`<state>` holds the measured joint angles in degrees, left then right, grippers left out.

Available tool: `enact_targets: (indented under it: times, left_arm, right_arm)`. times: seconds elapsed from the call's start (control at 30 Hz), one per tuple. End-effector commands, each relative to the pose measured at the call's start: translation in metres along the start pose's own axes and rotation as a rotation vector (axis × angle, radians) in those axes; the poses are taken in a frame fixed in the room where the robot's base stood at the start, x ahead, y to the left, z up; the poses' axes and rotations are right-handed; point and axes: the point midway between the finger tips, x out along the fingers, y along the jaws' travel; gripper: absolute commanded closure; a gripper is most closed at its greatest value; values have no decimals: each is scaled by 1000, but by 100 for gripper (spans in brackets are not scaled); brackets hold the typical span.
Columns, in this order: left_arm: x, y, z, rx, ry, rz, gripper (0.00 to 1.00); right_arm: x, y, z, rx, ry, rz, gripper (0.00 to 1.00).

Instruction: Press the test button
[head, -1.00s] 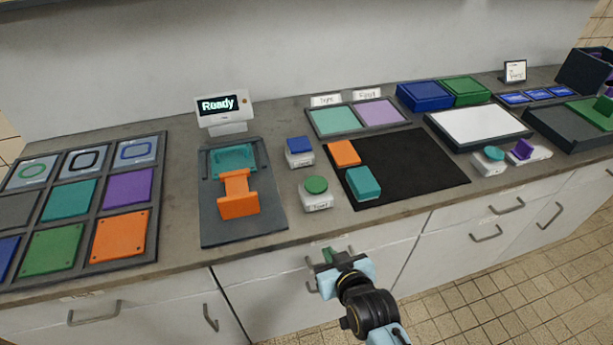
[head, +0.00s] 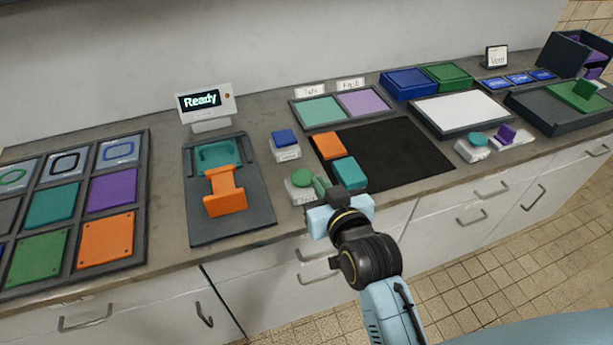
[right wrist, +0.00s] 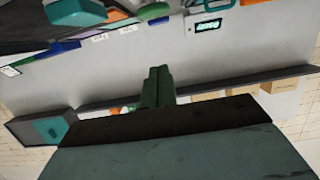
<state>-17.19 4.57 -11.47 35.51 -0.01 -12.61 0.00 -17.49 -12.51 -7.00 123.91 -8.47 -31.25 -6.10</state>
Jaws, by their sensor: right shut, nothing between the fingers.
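A round green button (head: 302,178) on a white base stands near the counter's front edge in the head view. The label on its base is too small to read surely. A square blue button (head: 284,137) on a similar base is just behind it. My right gripper (head: 321,188) is shut and empty, its green fingertips right beside the green button, overlapping its right side. I cannot tell whether they touch. In the right wrist view, the shut green fingers (right wrist: 158,88) show in the middle. My left gripper is not in view.
A display reading "Ready" (head: 205,101) stands behind a grey fixture (head: 258,206) holding an orange part. A teal block (head: 349,173) and an orange block (head: 329,146) lie on the black mat (head: 405,155) right of the button. A panel tray (head: 141,200) is at left.

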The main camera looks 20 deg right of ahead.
Motion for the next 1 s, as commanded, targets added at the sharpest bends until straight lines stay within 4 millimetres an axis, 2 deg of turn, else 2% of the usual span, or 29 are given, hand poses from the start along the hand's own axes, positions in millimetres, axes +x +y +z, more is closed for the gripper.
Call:
enact_targets:
  times: [0.47,0.53,0.7,1.0]
  left_arm:
    - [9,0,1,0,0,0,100]
    - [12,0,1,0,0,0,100]
    - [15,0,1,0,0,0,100]
    - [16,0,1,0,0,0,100]
  right_arm:
    - [93,0,-1,1,3,0,100]
    - [94,0,15,0,-4,0,100]
    - [98,0,33,0,-2,1,100]
    - [99,0,39,1,0,1,100]
